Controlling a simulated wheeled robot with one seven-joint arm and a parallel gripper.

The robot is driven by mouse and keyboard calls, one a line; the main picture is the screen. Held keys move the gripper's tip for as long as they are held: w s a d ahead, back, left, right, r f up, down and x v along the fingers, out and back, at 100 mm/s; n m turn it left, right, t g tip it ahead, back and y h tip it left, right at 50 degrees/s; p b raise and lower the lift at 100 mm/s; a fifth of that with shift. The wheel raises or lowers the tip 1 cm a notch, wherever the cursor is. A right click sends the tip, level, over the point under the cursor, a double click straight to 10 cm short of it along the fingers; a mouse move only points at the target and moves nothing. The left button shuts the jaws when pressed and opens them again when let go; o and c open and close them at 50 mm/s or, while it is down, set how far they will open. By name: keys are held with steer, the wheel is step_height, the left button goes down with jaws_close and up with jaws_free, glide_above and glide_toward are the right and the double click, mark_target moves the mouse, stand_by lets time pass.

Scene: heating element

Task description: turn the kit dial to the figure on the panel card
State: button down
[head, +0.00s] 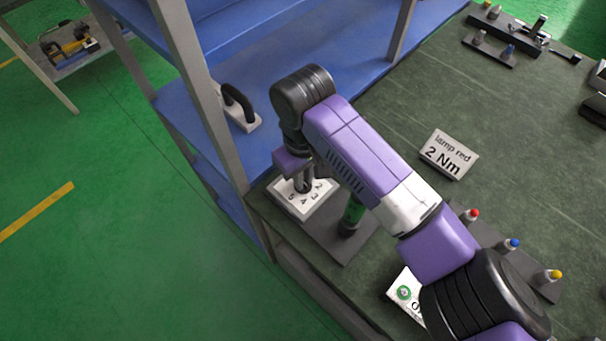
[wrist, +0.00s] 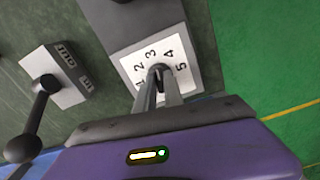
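The kit dial is a small dark knob (wrist: 158,68) at the middle of a white plate marked 1 to 5 (wrist: 131,62). In the head view the plate (head: 315,208) sits at the near left corner of the dark green bench, and my arm partly covers it. My gripper (head: 303,187) points down at the plate. In the wrist view its two fingers (wrist: 158,80) stand close on both sides of the knob and appear closed on it. The fingers hide the dial's pointer. A white card (head: 448,155) on the bench reads "lamp red 2 Nm".
Red, blue and yellow-topped pegs (head: 513,246) stand at right. A white block marked "OUT" (wrist: 66,75) has a black ball lever (wrist: 42,97). A blue shelf (head: 190,115) with a black handle (head: 238,103) adjoins at left.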

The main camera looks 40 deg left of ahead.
stand_by(0.4)
steer(key=n+p, duration=0.1)
steer(key=n, duration=0.4)
steer(key=shift+r, duration=0.1)
steer(key=n, duration=0.5)
steer(key=shift+a+p, duration=0.1)
steer(key=shift+p, duration=0.25)
steer(key=shift+n, duration=0.5)
steer(key=c, duration=1.4)
jaws_free()
steer(key=shift+c, duration=0.2)
step_height(320, 180, up, 8)
steer(key=shift+f+b, duration=0.1)
steer(key=shift+b, duration=0.4)
